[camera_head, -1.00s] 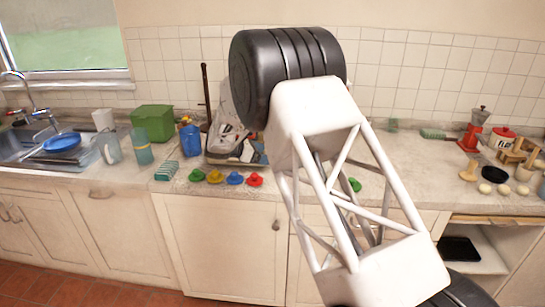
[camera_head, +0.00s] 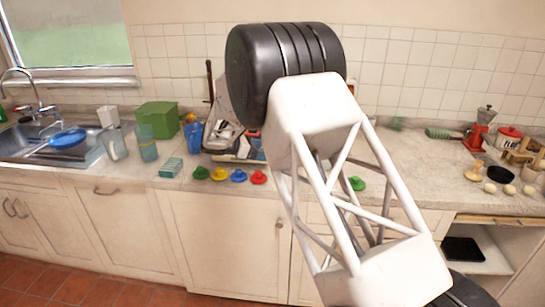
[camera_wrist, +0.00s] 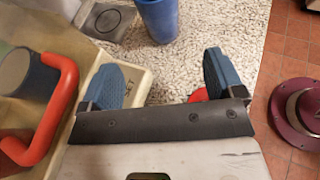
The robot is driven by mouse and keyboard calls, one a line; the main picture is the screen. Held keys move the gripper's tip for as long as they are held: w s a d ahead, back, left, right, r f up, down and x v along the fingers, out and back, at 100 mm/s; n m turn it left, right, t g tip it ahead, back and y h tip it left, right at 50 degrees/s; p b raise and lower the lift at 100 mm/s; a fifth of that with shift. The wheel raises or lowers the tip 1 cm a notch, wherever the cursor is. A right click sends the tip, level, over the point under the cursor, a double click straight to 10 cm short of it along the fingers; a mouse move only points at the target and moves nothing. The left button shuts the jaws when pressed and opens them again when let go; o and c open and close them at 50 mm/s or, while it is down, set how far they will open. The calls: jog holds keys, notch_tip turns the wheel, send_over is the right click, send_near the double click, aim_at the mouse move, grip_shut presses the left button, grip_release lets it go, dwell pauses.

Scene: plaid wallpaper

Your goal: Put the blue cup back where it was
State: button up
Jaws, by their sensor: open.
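The blue cup (camera_wrist: 157,18) is at the top of the wrist view, on the speckled counter and cut off by the frame's edge. My gripper (camera_wrist: 166,80) shows in the wrist view with its two blue fingertips spread apart.
A red handle (camera_wrist: 68,88) and a pale tray-like thing (camera_wrist: 140,82) are close to the left finger. A red thing shows under the right finger. In the head view, small coloured pieces (camera_head: 238,175) line the counter's front edge. A green box (camera_head: 157,118) stands near the sink.

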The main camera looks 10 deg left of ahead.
jog(key=s+d+r+m+g+y, duration=0.25)
jog(key=s+d+r+m, duration=0.45)
jog(key=s+d, duration=0.55)
jog(key=s+d+r+m+g+y, duration=0.2)
jog(key=s+d+r+m+y, duration=0.15)
jog(key=s+d+r, duration=0.75)
jog(key=s+d+f+m+y, duration=0.1)
jog(key=s+d+m+y, duration=0.1)
jog(key=s, duration=0.9)
jog(key=s+d+f+m+t+y, duration=0.1)
jog(key=s+d+m, duration=0.4)
jog(key=s, duration=0.7)
jog(key=s+d+f+m+y, duration=0.2)
jog(key=s+d+m+y, duration=0.1)
jog(key=s, duration=0.8)
jog(key=d+m, duration=0.1)
jog(key=m, duration=0.1)
jog(key=shift+s+m, duration=0.25)
jog(key=shift+m, duration=0.1)
